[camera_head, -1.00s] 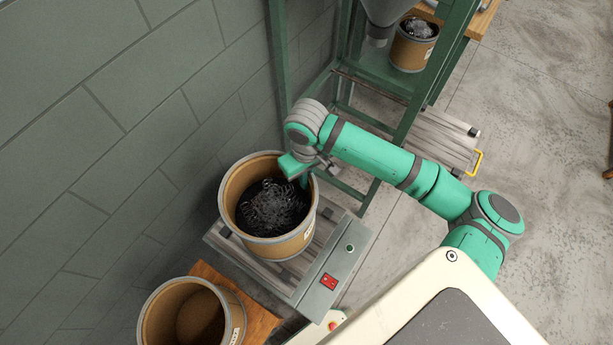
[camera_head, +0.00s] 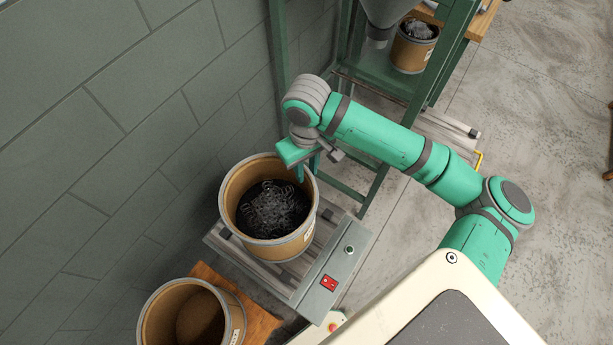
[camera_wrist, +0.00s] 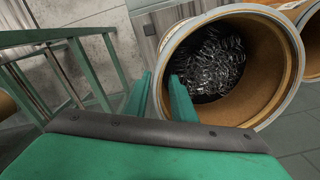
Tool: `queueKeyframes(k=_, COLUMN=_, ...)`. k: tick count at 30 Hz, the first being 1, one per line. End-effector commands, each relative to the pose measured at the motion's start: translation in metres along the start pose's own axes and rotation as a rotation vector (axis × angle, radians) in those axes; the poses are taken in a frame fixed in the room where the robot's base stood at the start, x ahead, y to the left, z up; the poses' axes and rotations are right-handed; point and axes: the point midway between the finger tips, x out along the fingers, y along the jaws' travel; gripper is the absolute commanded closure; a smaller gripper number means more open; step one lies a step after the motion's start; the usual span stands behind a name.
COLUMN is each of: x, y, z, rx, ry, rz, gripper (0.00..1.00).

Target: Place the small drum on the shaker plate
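A brown drum (camera_head: 285,247) with dark metal springs (camera_head: 272,207) inside stands upright on the slatted grey shaker plate (camera_head: 325,242). I take it as the small drum. My gripper (camera_head: 308,172) is at the drum's right far rim, its fingers pointing down. In the wrist view the drum (camera_wrist: 262,95) fills the right side. The gripper (camera_wrist: 160,75) shows a gap between its fingers there, with the drum's rim near that gap. The right finger overlaps the drum's opening and the left finger is outside it. Contact with the wall cannot be told.
An open drum (camera_head: 236,315) stands on a wooden surface (camera_head: 262,322) at lower left. A green frame (camera_head: 400,150) with a grey hopper (camera_head: 385,12) and another drum (camera_head: 408,55) is behind. A block wall (camera_head: 110,130) borders the left. A red switch (camera_head: 329,282) sits on the plate's front.

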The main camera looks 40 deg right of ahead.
Motion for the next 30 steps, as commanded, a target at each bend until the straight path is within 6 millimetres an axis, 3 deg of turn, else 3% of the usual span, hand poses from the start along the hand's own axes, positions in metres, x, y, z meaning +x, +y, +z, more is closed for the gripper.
queueKeyframes(k=3, x=-0.023, y=0.001, z=0.0, rx=-0.001, ry=0.001, rz=0.003, gripper=0.77)
queueKeyframes(k=10, x=-0.05, y=0.0, z=0.0, rx=-0.001, ry=-0.001, rz=0.002, gripper=0.77)
queueKeyframes(k=30, x=-0.056, y=0.0, z=0.0, rx=0.0, ry=-0.001, rz=0.0, gripper=0.77)
